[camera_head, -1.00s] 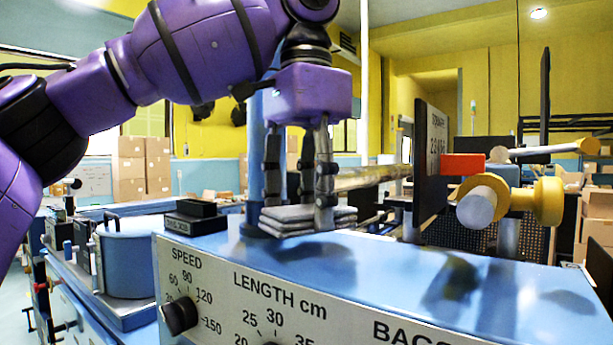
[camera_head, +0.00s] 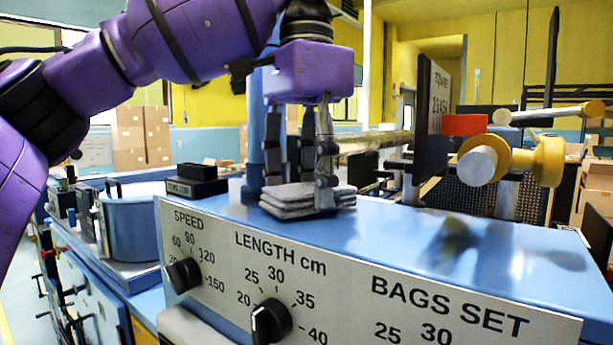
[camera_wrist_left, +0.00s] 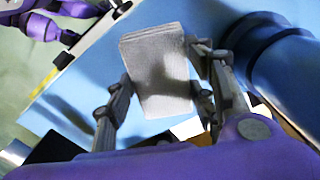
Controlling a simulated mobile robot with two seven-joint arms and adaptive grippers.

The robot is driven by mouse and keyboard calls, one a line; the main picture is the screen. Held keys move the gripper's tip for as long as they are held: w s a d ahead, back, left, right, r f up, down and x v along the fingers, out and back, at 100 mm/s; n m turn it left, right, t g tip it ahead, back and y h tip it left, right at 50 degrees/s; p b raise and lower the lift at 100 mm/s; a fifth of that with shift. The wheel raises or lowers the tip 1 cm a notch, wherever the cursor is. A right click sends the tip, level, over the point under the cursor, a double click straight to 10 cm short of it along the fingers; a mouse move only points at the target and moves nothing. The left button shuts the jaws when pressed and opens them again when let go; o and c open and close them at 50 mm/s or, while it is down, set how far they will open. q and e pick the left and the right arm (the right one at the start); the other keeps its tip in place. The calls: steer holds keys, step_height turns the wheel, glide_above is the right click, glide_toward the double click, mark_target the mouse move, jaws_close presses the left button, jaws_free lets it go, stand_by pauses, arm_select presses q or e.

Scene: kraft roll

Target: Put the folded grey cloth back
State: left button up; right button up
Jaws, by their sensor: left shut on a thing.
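The folded grey cloth (camera_head: 300,200) is a thick layered pad at the left part of the blue machine top (camera_head: 420,225). My left gripper (camera_head: 298,190) points down from above with its fingers around the cloth, shut on it. In the left wrist view the cloth (camera_wrist_left: 158,70) sits between the fingers of my left gripper (camera_wrist_left: 160,95). The cloth's underside is at or just above the blue surface; I cannot tell if it touches. My right gripper is not clearly visible in the head view; a purple arm part shows at the top left of the wrist view.
A front panel (camera_head: 350,270) with SPEED, LENGTH and BAGS SET dials runs below the machine top. A small black block (camera_head: 196,182) stands left of the cloth. A blue pot (camera_head: 135,225) is further left. A yellow roller (camera_head: 548,162) and dark upright plate (camera_head: 432,125) stand behind right.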

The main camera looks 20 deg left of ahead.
mark_target(307, 186)
arm_select(q)
steer(key=shift+f, duration=0.3)
steer(key=o, duration=1.3)
step_height(307, 186, up, 12)
steer(key=shift+f, duration=0.1)
